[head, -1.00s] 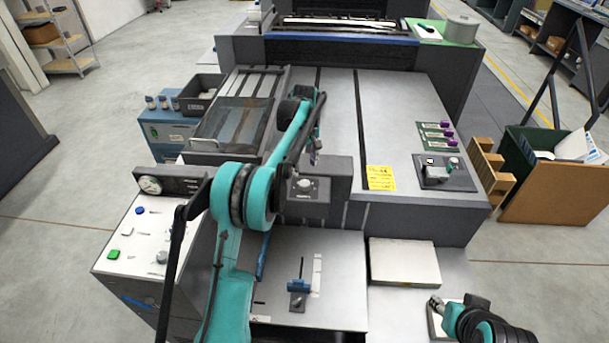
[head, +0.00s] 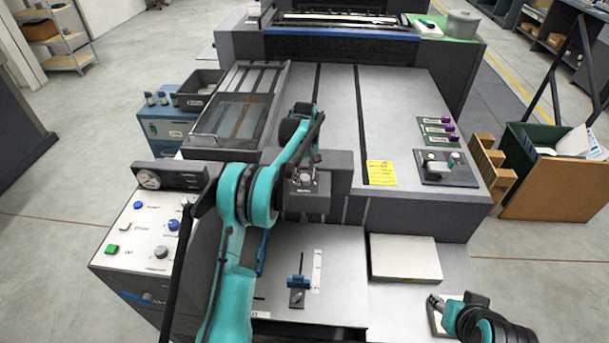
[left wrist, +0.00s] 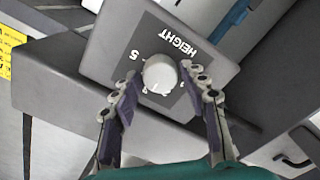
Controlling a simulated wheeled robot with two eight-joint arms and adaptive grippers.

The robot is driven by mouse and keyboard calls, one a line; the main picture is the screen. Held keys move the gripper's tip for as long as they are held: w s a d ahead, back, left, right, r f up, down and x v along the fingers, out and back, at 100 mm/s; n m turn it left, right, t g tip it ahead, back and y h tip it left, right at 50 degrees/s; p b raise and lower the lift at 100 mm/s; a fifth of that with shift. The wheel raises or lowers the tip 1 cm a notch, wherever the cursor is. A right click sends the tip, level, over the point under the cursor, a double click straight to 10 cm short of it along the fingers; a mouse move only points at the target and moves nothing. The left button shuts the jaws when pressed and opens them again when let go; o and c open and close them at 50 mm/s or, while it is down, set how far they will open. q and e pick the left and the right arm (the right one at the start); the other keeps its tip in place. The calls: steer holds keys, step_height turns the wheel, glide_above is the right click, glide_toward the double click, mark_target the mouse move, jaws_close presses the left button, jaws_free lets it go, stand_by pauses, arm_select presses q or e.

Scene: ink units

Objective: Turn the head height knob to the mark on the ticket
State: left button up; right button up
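The head height knob (left wrist: 159,74) is a round white knob on a dark grey box with the word HEIGHT and numbers around it. My left gripper (left wrist: 156,80) is open with one finger on each side of the knob; I cannot tell whether they touch it. In the head view my left gripper (head: 306,165) comes down over the box (head: 305,204) and partly hides the knob. The yellow ticket (head: 381,173) lies on the machine to the right of the box; its writing is too small to read. My right gripper (head: 436,302) is at the lower right, its fingers unclear.
A control panel with buttons (head: 138,240) and a gauge (head: 149,179) stand at the left. A blue-handled lever (head: 298,283) is in front of the box. A pale block (head: 404,258) lies to its right. A small panel with knobs (head: 447,168) is right of the ticket.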

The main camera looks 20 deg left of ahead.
arm_select(q)
steer(key=c, duration=0.6)
steer(key=shift+m, duration=0.3)
steer(key=m, duration=0.3)
steer(key=shift+p, duration=0.4)
steer(key=m, duration=0.5)
steer(key=o, duration=1.1)
steer(key=shift+o, duration=0.2)
